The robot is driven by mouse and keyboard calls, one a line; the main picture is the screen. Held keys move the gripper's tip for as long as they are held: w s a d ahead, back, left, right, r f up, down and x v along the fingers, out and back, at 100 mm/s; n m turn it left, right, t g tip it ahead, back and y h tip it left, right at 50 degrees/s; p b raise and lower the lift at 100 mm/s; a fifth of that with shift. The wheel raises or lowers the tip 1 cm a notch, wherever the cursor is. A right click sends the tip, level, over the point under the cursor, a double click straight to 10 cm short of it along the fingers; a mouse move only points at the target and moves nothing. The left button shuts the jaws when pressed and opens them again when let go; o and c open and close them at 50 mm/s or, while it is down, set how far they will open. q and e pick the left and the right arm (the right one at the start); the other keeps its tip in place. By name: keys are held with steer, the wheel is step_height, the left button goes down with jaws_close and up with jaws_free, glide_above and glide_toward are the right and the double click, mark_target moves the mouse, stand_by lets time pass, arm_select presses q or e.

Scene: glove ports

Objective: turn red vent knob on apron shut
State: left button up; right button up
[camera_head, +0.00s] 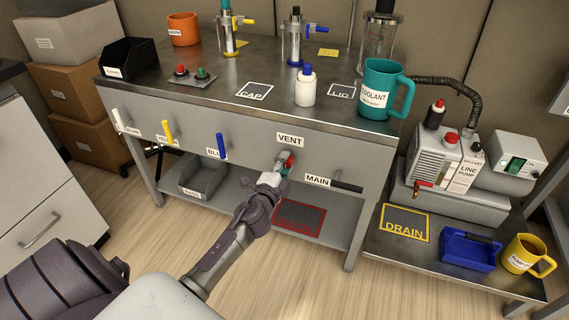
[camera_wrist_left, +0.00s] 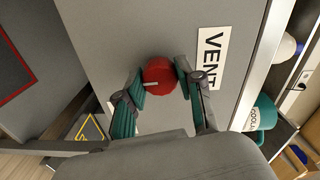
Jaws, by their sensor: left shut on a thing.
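The red vent knob (camera_wrist_left: 159,76) sits on the grey apron of the bench, beside the VENT label (camera_wrist_left: 211,58). A pale pointer mark shows on the knob in the left wrist view. My left gripper (camera_wrist_left: 160,84) is shut on the knob, with one teal-padded finger on each side of it. In the head view my left gripper (camera_head: 284,165) reaches the apron just below the VENT label (camera_head: 290,140) and mostly hides the knob. My right gripper does not show in either view.
A black MAIN handle (camera_head: 347,187) sticks out right of the vent. White, yellow and blue handles (camera_head: 222,146) line the apron on the left. A teal coolant jug (camera_head: 384,90) stands near the bench's front right edge. A lower side table holds a pump (camera_head: 440,160).

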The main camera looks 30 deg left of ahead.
arm_select(q)
steer(key=shift+m, duration=0.4)
steer(key=o, duration=1.2)
steer(key=shift+c, duration=0.2)
steer(key=v, duration=1.2)
